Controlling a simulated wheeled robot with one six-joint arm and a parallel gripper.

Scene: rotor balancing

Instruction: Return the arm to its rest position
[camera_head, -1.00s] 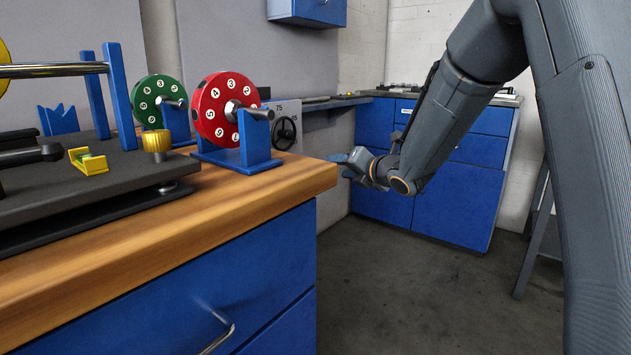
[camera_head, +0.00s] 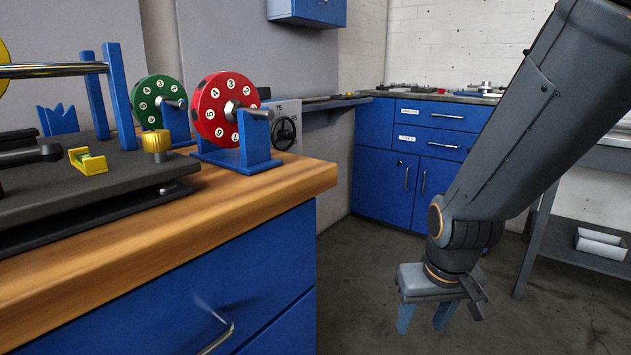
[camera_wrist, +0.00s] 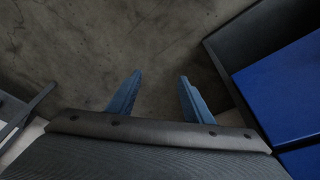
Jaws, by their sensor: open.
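My gripper (camera_head: 424,318) hangs down over the floor, to the right of the wooden bench, with its two blue fingers apart and nothing between them. The fingers also show in the wrist view (camera_wrist: 158,97), spread above bare dark floor. My arm (camera_head: 530,110) comes down from the upper right of the head view to the wrist. The gripper touches nothing that I can see.
The wooden-topped bench (camera_head: 250,190) is at left, carrying a red numbered disc (camera_head: 212,108) and a green one (camera_head: 146,97) on blue stands. Blue cabinets (camera_head: 385,175) stand behind. A grey table (camera_head: 580,258) with a white bin (camera_head: 601,243) is at right. Floor between is clear.

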